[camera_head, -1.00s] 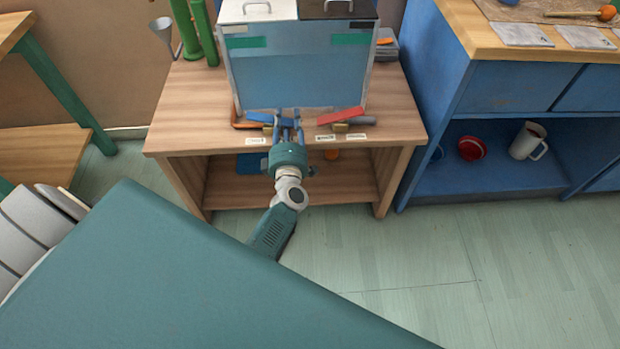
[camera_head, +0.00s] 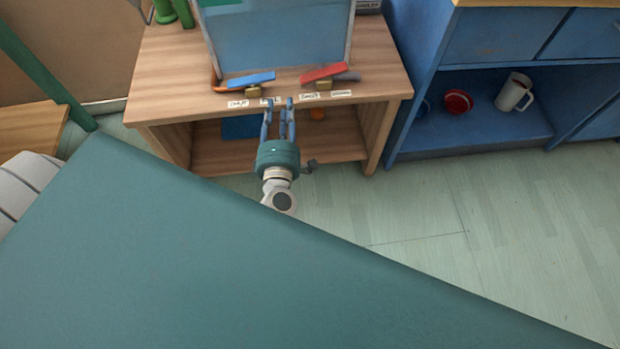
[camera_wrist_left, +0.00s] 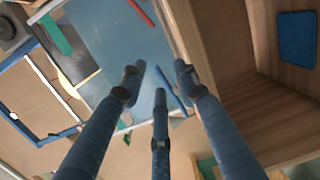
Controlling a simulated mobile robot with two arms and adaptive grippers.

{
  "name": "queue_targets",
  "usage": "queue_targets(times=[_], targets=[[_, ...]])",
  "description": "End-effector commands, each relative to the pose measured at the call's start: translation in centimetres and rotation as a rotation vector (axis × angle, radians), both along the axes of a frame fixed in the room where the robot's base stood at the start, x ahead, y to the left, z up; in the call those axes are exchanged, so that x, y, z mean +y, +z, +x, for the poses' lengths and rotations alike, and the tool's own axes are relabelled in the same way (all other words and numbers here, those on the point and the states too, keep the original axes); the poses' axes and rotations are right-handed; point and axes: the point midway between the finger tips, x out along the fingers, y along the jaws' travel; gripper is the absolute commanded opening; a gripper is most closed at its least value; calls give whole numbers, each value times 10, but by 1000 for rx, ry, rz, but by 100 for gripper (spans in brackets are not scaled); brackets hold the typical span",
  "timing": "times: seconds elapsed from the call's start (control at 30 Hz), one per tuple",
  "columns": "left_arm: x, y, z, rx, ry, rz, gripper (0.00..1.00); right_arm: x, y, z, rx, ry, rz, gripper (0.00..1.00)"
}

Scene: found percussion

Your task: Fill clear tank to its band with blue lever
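The clear tank (camera_head: 275,40) stands on a wooden table; its top is cut off in the head view. The blue lever (camera_head: 250,79) sits at the tank's front left, its right end slightly higher in the picture. A red lever (camera_head: 322,73) sits to its right. My left gripper (camera_head: 278,103) is at the table's front edge, in front of and right of the blue lever, its fingers apart and empty. In the left wrist view, the gripper (camera_wrist_left: 160,82) has its fingers spread, with the tank (camera_wrist_left: 105,35) and red lever (camera_wrist_left: 141,12) beyond. My right gripper is out of view.
Small labels (camera_head: 238,104) line the front of the wooden table (camera_head: 170,80). Its lower shelf holds a blue item (camera_head: 240,127). A blue cabinet (camera_head: 420,80) with a red bowl (camera_head: 458,101) and white mug (camera_head: 514,92) stands at right. The floor (camera_head: 460,200) there is clear.

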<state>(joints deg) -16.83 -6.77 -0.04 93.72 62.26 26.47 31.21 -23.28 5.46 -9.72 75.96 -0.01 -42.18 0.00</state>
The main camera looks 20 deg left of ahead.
Motion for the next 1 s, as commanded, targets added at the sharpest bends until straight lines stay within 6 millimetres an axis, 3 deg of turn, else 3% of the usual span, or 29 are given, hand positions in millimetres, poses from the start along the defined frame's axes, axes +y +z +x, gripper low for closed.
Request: queue_targets(times=[0.47, 1.0], targets=[[-65, -69, -13, 298, -288, 306, 31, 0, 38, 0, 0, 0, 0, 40], [-109, -146, -63, 562, -575, 575, 31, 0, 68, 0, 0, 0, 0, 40]])
